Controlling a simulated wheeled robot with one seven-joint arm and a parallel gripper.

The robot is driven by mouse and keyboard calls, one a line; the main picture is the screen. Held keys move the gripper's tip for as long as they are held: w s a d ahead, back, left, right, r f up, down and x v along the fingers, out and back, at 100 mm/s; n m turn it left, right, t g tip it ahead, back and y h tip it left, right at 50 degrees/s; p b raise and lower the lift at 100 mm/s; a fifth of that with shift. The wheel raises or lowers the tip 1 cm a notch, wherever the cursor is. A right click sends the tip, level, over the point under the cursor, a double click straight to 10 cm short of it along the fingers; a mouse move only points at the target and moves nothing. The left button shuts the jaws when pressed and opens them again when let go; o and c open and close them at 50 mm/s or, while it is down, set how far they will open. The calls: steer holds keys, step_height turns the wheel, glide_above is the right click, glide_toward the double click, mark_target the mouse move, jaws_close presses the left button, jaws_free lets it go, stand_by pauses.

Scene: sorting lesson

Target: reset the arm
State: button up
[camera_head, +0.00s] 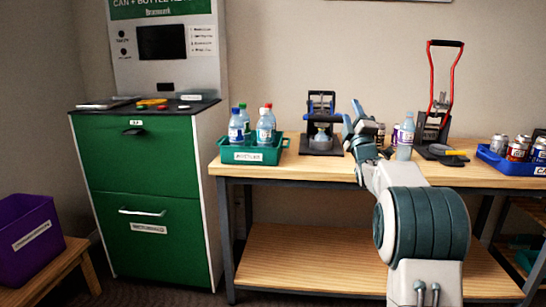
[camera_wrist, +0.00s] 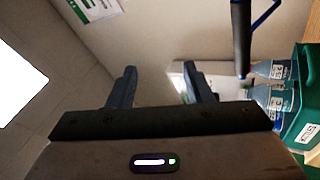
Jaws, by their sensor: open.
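My arm reaches forward over the wooden table (camera_head: 300,168), and my gripper (camera_head: 352,122) is raised above it, just right of the blue-handled press (camera_head: 321,110). In the wrist view my gripper (camera_wrist: 157,85) has its two dark fingers well apart, with nothing between them. The wrist view is turned on its side. It shows the wall beyond the fingers and bottles (camera_wrist: 270,92) in a green bin (camera_wrist: 305,105) at the right.
A green tray of bottles (camera_head: 252,155) stands at the table's left end. A red-handled press (camera_head: 438,95) and a blue tray of cans (camera_head: 515,165) stand right. A green machine (camera_head: 150,195) and a purple bin (camera_head: 25,240) are at left.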

steer(key=s+r+m+g+h+p, duration=0.3)
steer(key=s+r+m+g+p, duration=0.15)
steer(key=s+m+p, duration=0.2)
steer(key=s+a+f+m+g+p, duration=0.2)
steer(key=s+g+p, duration=0.3)
steer(key=s, duration=0.9)
steer(key=s+a+f+m+g+p, duration=0.3)
steer(key=s+g+p, duration=0.3)
steer(key=s, duration=0.8)
steer(key=s+a+f+m+g+y+p, duration=0.1)
steer(key=s+m+g+p, duration=0.4)
steer(key=s, duration=1)
steer(key=a+f+g+p, duration=0.1)
steer(key=a+p, duration=0.1)
steer(key=shift+a+f+p, duration=0.15)
steer(key=shift+f+p, duration=0.1)
steer(key=shift+p, duration=0.05)
steer(key=shift+c, duration=1.1)
